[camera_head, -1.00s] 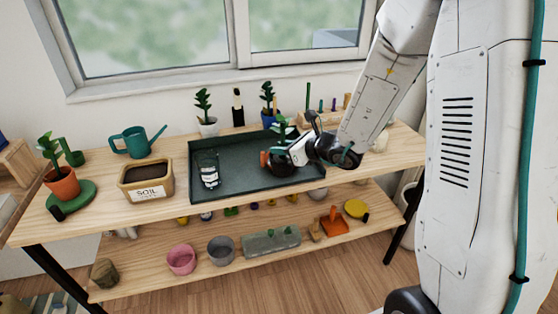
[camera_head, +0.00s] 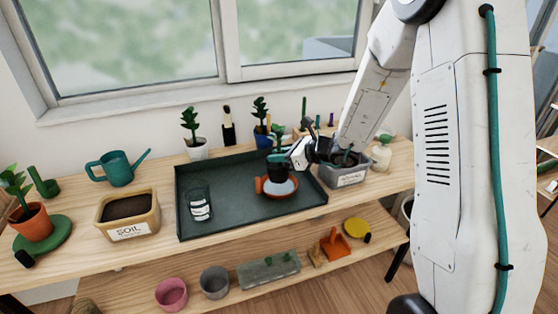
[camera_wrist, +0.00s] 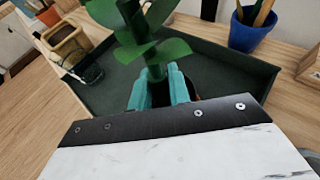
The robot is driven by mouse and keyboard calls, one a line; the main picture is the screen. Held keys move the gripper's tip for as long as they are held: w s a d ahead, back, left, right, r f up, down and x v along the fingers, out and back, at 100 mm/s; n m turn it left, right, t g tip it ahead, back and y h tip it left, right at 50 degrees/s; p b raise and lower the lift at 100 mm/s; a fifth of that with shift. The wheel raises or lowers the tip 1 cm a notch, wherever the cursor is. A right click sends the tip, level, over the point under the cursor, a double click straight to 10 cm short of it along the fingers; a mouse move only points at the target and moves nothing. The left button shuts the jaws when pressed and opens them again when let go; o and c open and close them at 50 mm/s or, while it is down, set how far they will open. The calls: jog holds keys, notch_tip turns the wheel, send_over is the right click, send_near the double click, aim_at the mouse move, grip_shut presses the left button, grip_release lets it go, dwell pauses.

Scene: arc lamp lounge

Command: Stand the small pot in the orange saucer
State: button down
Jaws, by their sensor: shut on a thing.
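The small pot (camera_head: 278,170) is dark, with a green leafy plant. My gripper (camera_head: 290,158) is shut on it from the right. The orange saucer (camera_head: 264,186), with a pale inside, lies in the dark green tray (camera_head: 235,215). In the head view the pot overlaps the saucer's back part; I cannot tell whether it touches it. In the wrist view my teal fingertips (camera_wrist: 162,88) close around the plant's base (camera_wrist: 155,72), and the leaves (camera_wrist: 140,35) rise above them. The wrist view hides most of the pot and the saucer.
A clear labelled glass (camera_head: 200,203) stands in the tray's left part. A soil box (camera_head: 128,213) and teal watering can (camera_head: 117,168) stand left. A grey planter (camera_head: 345,175) is right of the tray, below my arm. A blue pot (camera_head: 262,138) stands behind. The tray's front is clear.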

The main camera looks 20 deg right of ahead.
aim_at(282, 165)
jog(key=shift+f, duration=1.7)
jog(key=shift+f, duration=0.2)
jog(key=c, duration=1.3)
grip_release()
